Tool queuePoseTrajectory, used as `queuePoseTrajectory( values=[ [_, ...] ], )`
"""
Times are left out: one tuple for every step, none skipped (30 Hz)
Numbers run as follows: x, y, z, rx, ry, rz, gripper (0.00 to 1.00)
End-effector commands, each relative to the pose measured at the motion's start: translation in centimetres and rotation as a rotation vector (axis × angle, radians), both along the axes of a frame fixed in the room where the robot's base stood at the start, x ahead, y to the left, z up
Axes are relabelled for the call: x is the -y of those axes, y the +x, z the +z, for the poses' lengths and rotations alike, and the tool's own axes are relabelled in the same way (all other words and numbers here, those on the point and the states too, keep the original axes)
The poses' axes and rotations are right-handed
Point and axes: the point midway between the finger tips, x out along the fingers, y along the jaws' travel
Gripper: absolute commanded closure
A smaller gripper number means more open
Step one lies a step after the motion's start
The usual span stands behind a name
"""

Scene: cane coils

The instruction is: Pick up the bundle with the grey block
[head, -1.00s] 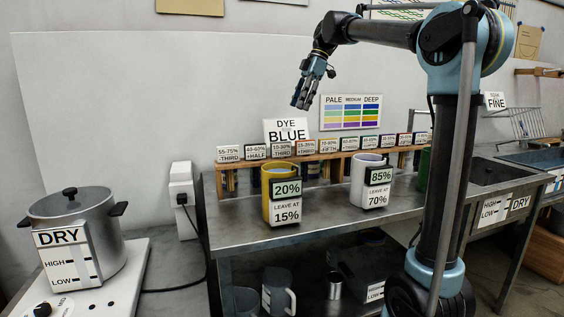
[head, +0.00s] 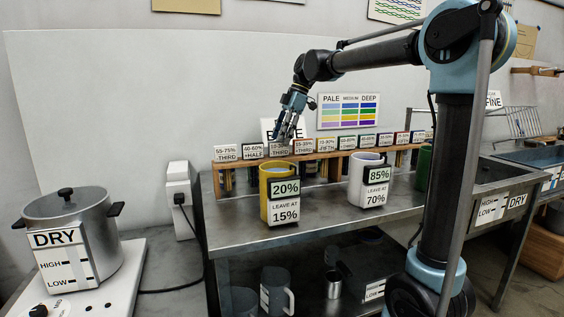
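No bundle with a grey block can be made out. Dark shapes hang or stand under the rack, partly hidden by the yellow pot (head: 268,178) and the white pot (head: 358,172).
The yellow pot reads 20%, the white pot 85%. The steel bench (head: 235,225) has free room at its front left. A lidded steel pot marked DRY (head: 95,222) stands at the left. A sink and drying rack (head: 515,122) are at the right.

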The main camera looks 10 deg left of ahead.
Motion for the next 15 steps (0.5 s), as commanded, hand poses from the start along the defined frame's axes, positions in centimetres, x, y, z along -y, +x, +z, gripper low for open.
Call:
queuePoseTrajectory(
  values=[
    [-0.1,-0.1,-0.7,0.000,0.000,0.000,0.62],
    [-0.2,-0.2,-1.1,0.000,0.000,0.000,0.62],
    [-0.3,-0.3,-1.6,0.000,0.000,0.000,0.62],
    [-0.4,-0.3,-2.1,0.000,0.000,0.000,0.62],
    [-0.5,-0.4,-2.5,0.000,0.000,0.000,0.62],
    [-0.7,-0.5,-2.9,0.000,0.000,0.000,0.62],
    [-0.8,-0.6,-3.2,0.000,0.000,0.000,0.62],
    [-0.9,-0.7,-3.5,0.000,0.000,0.000,0.62],
    [-1.0,-0.7,-3.8,-0.001,0.000,0.000,0.62],
    [-1.1,-0.8,-4.0,0.000,0.000,0.000,0.62],
    [-1.1,-0.8,-4.1,0.000,0.000,0.000,0.62],
    [-1.2,-0.8,-4.2,0.000,0.000,0.000,0.62],
    [-1.2,-0.8,-4.3,0.000,0.000,0.000,0.62],
    [-1.2,-0.8,-4.3,0.000,0.000,0.000,0.62],
    [-1.2,-0.8,-4.3,0.000,0.000,0.000,0.62]
  ],
)
